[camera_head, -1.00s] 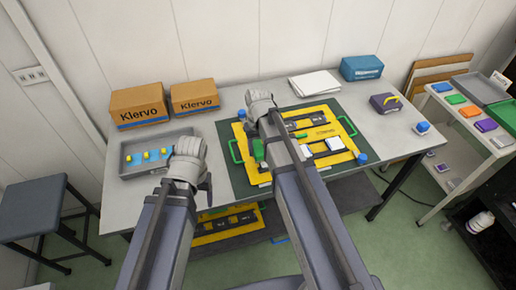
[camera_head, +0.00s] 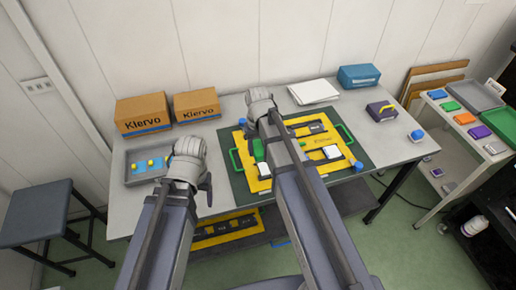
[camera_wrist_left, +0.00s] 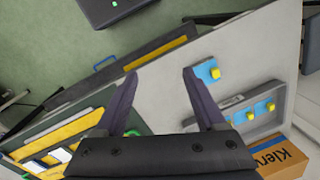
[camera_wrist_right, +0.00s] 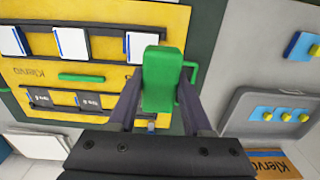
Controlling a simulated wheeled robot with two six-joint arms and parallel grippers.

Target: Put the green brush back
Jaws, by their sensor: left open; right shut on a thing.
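The green brush (camera_head: 258,150) is a chunky green block in my right gripper. In the right wrist view the brush (camera_wrist_right: 163,80) stands out between the fingers of my right gripper (camera_wrist_right: 160,108), over the edge of the yellow board (camera_wrist_right: 25,75). I cannot tell whether it touches the board. A green handle on the board's side shows right behind it. My left gripper (camera_wrist_left: 160,85) is open and empty near the table's front edge, left of the board in the head view. The left gripper's fingertips are partly hidden by the arm in the head view.
A grey tray (camera_wrist_right: 240,102) with several yellow-knobbed blue pieces lies left of the board in the head view. A loose blue piece with a yellow knob (camera_wrist_left: 207,71) lies outside it. Two Klervo boxes (camera_head: 142,114) stand behind. White blocks (camera_wrist_right: 73,43) sit on the board.

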